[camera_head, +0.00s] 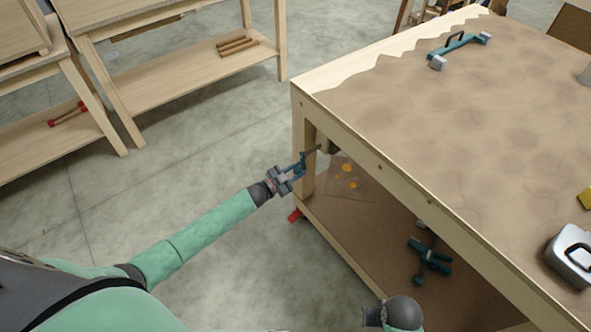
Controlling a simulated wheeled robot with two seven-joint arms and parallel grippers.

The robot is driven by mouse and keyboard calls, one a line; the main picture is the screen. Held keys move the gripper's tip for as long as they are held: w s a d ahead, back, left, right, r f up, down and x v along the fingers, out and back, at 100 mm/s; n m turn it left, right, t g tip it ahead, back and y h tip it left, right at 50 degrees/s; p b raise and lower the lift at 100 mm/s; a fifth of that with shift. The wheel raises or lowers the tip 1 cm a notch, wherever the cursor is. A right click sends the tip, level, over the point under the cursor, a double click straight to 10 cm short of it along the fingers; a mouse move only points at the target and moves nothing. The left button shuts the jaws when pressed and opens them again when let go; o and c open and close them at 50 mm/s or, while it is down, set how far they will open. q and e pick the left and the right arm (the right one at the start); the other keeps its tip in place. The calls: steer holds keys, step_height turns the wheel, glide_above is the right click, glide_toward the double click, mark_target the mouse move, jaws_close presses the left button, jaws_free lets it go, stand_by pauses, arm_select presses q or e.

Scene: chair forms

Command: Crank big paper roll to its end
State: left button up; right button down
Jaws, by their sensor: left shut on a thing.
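Brown paper (440,120) lies spread over the tabletop, with a jagged edge along its far left side. The big roll itself cannot be made out. My left gripper (298,169) is at the table's near left corner, beside the leg and below the top. It is shut on what looks like a small dark crank handle (312,151). The gripper's fingers partly hide the handle, and how it joins the roll is not clear. Part of my right arm shows at the bottom edge, but I do not make out its gripper.
The worktable (350,143) has a lower shelf (345,238) holding a teal tool (430,261). A teal clamp-like tool (460,46) and a grey metal case (572,258) are on top. A wooden bench (190,80) stands at the back left. The concrete floor between is clear.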

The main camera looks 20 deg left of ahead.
arm_select(q)
steer(key=shift+d+r, duration=0.1)
steer(key=shift+d, duration=0.05)
arm_select(e)
steer(key=shift+s+f, duration=0.1)
steer(key=shift+f, duration=0.15)
arm_select(q)
steer(key=o, duration=0.9)
steer(key=shift+o, duration=0.3)
arm_select(e)
steer(key=shift+r, duration=0.15)
arm_select(q)
steer(key=shift+s, duration=0.1)
steer(key=shift+s+a, duration=0.3)
steer(key=shift+a, duration=0.1)
steer(key=b+v, duration=0.1)
steer(key=v, duration=0.4)
steer(key=shift+s+a+b, duration=0.15)
steer(key=shift+s+b, duration=0.1)
steer(key=shift+b, duration=0.1)
steer(key=shift+s+a, duration=0.35)
steer(key=shift+s, duration=0.1)
arm_select(e)
step_height(320, 180, up, 8)
steer(key=s, duration=0.1)
steer(key=shift+s+d, duration=0.15)
steer(key=shift+s, duration=0.05)
